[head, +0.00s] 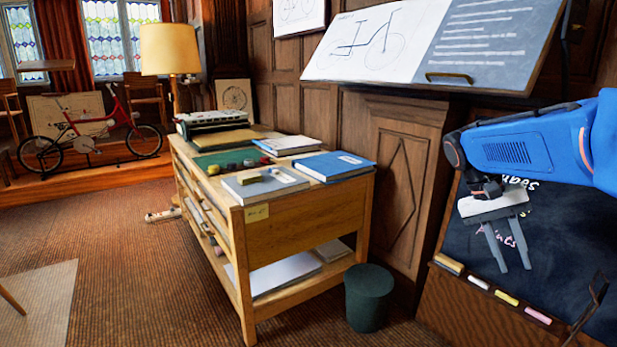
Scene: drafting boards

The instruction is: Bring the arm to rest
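My gripper (508,247) hangs from my blue arm at the right of the head view, pointing down. Its two grey fingers are spread apart with nothing between them. Behind it is a dark chalkboard (560,255) with white and pink writing, partly hidden by the gripper and arm. I cannot tell the exact gap between the fingers and the board.
A wooden cabinet (300,241) with books on top stands left of my gripper. A dark green bin (369,297) stands at its right foot. A tilted drafting board (418,84) overhangs above. A chalk ledge (490,297) runs below the gripper. Carpet (130,262) at left is mostly clear.

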